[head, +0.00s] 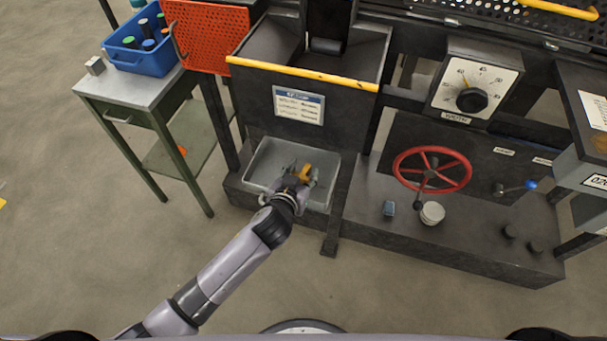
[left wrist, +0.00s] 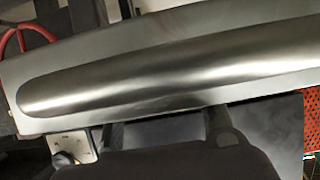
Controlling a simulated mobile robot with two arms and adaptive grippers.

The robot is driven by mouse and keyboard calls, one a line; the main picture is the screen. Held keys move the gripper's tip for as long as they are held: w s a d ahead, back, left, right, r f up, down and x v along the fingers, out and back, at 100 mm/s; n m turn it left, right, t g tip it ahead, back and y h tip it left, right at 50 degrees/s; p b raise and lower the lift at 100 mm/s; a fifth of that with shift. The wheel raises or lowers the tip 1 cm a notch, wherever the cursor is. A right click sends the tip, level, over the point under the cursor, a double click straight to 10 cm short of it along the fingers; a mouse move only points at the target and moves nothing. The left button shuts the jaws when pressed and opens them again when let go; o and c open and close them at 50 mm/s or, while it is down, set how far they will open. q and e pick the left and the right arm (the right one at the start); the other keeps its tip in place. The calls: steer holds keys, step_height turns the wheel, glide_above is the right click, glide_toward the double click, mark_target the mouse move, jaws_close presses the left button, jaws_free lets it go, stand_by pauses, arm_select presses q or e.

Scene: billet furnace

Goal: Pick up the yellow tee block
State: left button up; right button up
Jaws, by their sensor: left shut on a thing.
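The yellow tee block (head: 305,171) shows in the head view as a small yellow piece in the grey tray (head: 262,158) at the foot of the dark machine. My left gripper (head: 298,177) reaches into the tray from the front left and is shut on the yellow block. Its fingers cover part of the block, so its full shape is hidden. My right gripper is in neither view.
A dark chute with a yellow edge bar (head: 303,74) stands above and behind the tray. A side table (head: 97,82) with a blue bin (head: 137,60) stands left.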

arm_select(q)
steer(key=c, duration=0.5)
steer(key=shift+c, duration=0.4)
steer(key=shift+r, duration=0.15)
